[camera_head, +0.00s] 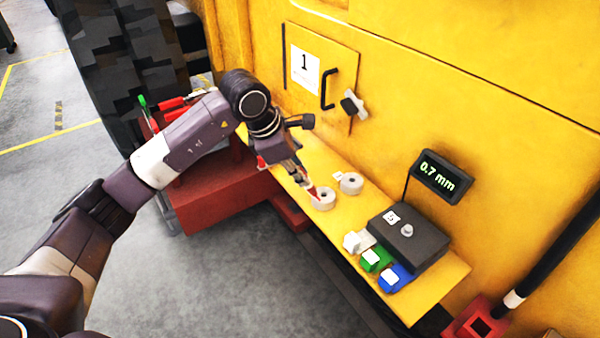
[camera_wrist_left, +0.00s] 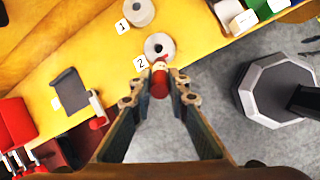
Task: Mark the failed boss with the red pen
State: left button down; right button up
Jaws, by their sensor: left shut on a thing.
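My left gripper (camera_head: 302,178) is shut on the red pen (camera_head: 313,190), which points down at the yellow ledge. The pen's red body (camera_wrist_left: 159,84) shows end-on between the fingers in the left wrist view. The pen's tip overlaps the near edge of a pale ring-shaped boss (camera_head: 325,204), labelled 2 in the wrist view (camera_wrist_left: 153,53). I cannot tell whether the tip touches it. A second pale boss (camera_head: 352,185), labelled 1 in the wrist view (camera_wrist_left: 141,16), stands beside it, apart from the pen. My right gripper is out of view.
A display (camera_head: 441,177) reads 0.7 mm. A dark grey box (camera_head: 420,246) with a knob, and white (camera_head: 352,243), green (camera_head: 371,260) and blue (camera_head: 396,279) blocks stand at the ledge's near end. A yellow wall with a handled door (camera_head: 340,60) rises behind the ledge (camera_head: 440,285).

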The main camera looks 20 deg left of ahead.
pick_arm(q)
jog(key=shift+r+p, duration=1.5)
jog(key=shift+r, duration=1.5)
